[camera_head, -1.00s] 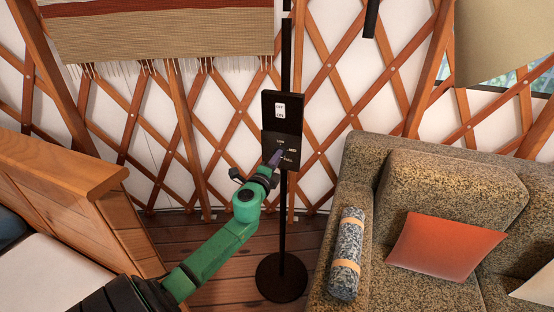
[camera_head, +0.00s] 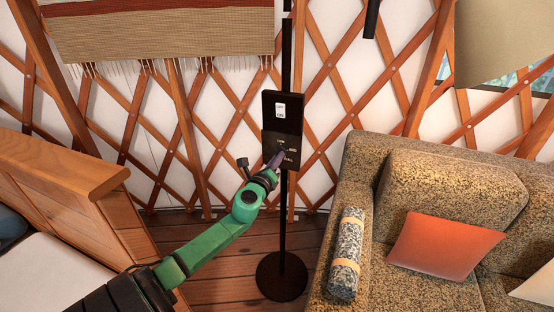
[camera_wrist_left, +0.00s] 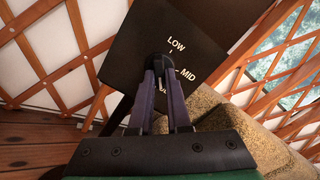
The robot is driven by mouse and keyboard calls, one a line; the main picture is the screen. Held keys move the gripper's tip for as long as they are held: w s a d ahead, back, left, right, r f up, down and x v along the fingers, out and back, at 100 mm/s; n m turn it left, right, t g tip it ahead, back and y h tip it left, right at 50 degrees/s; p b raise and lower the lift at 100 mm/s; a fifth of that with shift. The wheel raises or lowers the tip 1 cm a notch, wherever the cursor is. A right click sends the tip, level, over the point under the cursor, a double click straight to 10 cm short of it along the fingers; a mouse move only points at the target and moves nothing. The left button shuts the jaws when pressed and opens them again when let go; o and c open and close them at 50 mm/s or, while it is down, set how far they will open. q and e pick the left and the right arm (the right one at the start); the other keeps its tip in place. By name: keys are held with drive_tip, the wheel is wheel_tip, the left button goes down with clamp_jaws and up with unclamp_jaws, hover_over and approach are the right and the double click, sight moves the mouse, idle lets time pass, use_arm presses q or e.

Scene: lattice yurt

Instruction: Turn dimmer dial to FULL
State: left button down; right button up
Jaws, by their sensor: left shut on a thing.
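The dimmer panel (camera_head: 281,118) is a black box on a thin black pole. Its lower plate (camera_wrist_left: 140,40) carries the printed words LOW, MID and, partly covered, FULL. The small dark dial (camera_wrist_left: 157,64) sits between these words. My left gripper (camera_head: 276,159) reaches up to the plate from the lower left. In the left wrist view its two purple-grey fingers (camera_wrist_left: 160,78) are closed on the dial from either side. The fingers cover much of the dial, so I cannot tell which mark it points to. My right gripper is not in view.
A white switch plate (camera_head: 280,111) is on the panel's upper part. The pole's round base (camera_head: 281,277) stands on the wood floor. A speckled sofa (camera_head: 400,180) is close on the right, and a wooden bed frame (camera_head: 120,220) is on the left. The lattice wall is behind.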

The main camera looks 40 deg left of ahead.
use_arm(q)
drive_tip(key=shift+f, duration=0.1)
idle(0.4)
drive_tip(key=c, duration=0.9)
unclamp_jaws()
drive_tip(key=b+v, duration=0.1)
drive_tip(key=v, duration=1.3)
drive_tip(key=shift+s+d, duration=0.1)
drive_tip(key=shift+s, duration=0.2)
